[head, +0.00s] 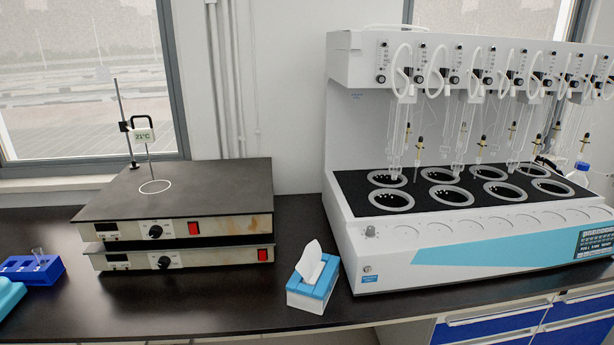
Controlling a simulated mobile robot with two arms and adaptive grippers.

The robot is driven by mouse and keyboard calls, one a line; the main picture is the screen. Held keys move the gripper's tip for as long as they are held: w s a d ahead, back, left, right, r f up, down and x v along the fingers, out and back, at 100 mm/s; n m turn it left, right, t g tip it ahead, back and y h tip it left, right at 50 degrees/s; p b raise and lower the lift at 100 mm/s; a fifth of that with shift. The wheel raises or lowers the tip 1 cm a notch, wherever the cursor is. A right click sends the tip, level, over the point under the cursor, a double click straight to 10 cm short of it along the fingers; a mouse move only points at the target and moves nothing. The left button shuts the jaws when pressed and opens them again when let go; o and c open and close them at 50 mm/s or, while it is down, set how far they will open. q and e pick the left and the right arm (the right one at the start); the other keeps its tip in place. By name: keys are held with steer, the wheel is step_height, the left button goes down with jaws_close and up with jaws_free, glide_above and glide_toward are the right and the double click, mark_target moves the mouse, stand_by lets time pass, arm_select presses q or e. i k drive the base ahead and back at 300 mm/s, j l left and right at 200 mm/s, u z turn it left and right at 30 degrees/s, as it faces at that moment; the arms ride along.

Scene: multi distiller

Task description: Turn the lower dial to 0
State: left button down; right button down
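Two flat hotplate units are stacked on the black bench at the left in the head view. The lower dial (164,262) is a black round knob on the front of the lower unit (215,262). Its setting is too small to read. The upper dial (155,231) is a similar black knob on the upper unit (180,200). A red switch (263,254) sits right of the lower dial, and another red switch (194,229) right of the upper one. Neither of my grippers shows in this view.
A tissue box (313,286) stands right of the stack. A large white multi distiller (455,245) with glassware fills the right. A blue tube rack (31,269) stands at the left. The black bench (200,305) in front of the stack is clear.

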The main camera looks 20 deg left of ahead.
mark_target(164, 262)
steer(key=u, duration=1.7)
steer(key=k+z, duration=0.1)
steer(key=z, duration=0.3)
steer(key=k+l+z, duration=0.1)
steer(key=z, duration=0.3)
steer(key=k+l+z, duration=0.1)
steer(key=l+z, duration=0.15)
steer(key=z, duration=0.2)
